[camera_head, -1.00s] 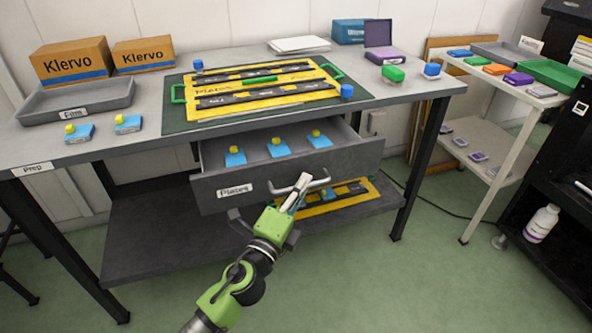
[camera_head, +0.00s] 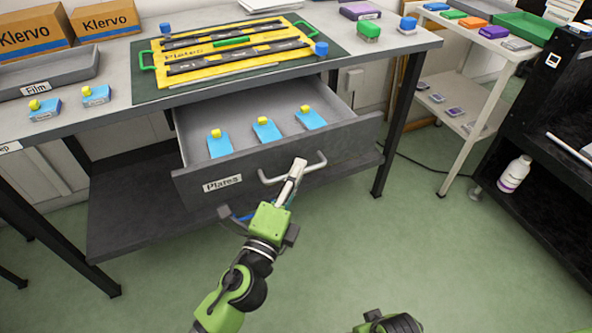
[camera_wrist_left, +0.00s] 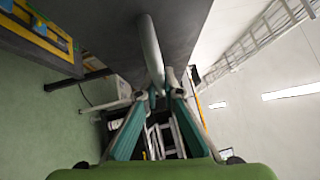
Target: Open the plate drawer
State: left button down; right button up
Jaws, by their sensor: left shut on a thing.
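The plate drawer (camera_head: 346,142) under the table stands pulled out, its dark front marked with a "Plates" label (camera_head: 222,184). Several blue pieces with yellow knobs (camera_head: 266,132) lie inside. In the left wrist view the handle (camera_wrist_left: 150,50) runs up from between the fingertips (camera_wrist_left: 160,92), beside the dark drawer front. The right gripper is not in view; only a bit of my other arm shows at the bottom edge.
The table carries a yellow frame (camera_head: 200,53) on a green mat, a grey "Film" tray (camera_head: 45,78) and Klervo boxes (camera_head: 104,20). A white side table (camera_head: 478,48) and a black shelf (camera_head: 510,150) stand at right. Green floor (camera_head: 400,240) in front is free.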

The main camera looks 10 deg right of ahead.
pick_arm(q)
jog(key=c, duration=2.2)
grip_release()
jog(key=shift+o, duration=0.2)
jog(key=v, duration=1.2)
jog(key=shift+f, duration=0.15)
jog(key=shift+a, duration=0.1)
